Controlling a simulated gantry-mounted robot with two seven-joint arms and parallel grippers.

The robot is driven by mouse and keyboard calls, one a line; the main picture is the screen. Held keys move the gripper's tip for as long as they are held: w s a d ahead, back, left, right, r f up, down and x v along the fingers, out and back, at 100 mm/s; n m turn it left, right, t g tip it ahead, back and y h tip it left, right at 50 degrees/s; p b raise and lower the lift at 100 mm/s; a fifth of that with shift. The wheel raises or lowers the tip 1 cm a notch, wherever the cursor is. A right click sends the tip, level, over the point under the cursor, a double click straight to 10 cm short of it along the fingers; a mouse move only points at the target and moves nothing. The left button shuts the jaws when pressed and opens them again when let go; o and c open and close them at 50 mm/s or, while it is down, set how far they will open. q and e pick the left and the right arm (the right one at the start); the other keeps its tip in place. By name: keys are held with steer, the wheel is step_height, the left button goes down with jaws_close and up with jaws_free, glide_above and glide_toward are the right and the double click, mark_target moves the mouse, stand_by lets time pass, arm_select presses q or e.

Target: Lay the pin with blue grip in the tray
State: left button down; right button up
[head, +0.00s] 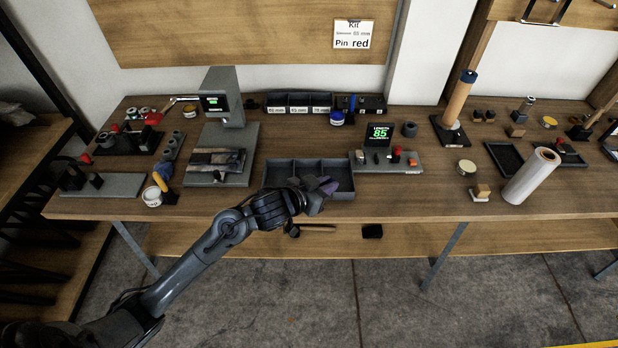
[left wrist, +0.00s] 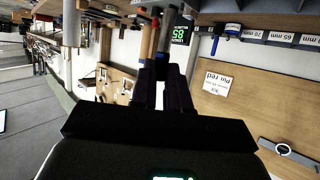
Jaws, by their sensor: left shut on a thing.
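My left gripper (head: 316,192) is over the front right of the dark tray (head: 278,166), which has three compartments and lies at the bench's front edge. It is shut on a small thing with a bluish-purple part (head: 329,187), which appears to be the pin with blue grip. The fingers hide most of it, and its ends are not clear. In the left wrist view the fingertips (left wrist: 163,72) are close together, with a narrow dark shape between them. I cannot tell whether the pin touches the tray. My right gripper is not in view.
A length gauge (head: 380,135) reading 85 stands right of the tray, with a red knob on its base. A grey press-like machine (head: 222,98) stands to the left. Labelled bins (head: 298,103) and a blue-lidded jar (head: 337,118) are behind. A sign (head: 352,34) reads "Pin red".

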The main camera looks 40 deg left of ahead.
arm_select(q)
steer(key=shift+n+y, duration=0.8)
steer(key=shift+y, duration=0.1)
steer(key=shift+w+a+f+p, duration=0.45)
steer(key=shift+w+a+f, duration=0.8)
steer(key=shift+a+f, duration=0.8)
steer(key=shift+w+a+f+p, duration=0.45)
steer(key=shift+w+a+f, duration=0.9)
steer(key=shift+a, duration=1.05)
steer(key=shift+w+a+f+p, duration=0.45)
steer(key=shift+w+a+f, duration=0.65)
steer(key=shift+a+f, duration=1)
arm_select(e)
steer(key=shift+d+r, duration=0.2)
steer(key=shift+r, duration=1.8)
arm_select(q)
steer(key=shift+a+r, duration=0.1)
steer(key=shift+a, duration=0.1)
steer(key=c, duration=1.1)
jaws_free()
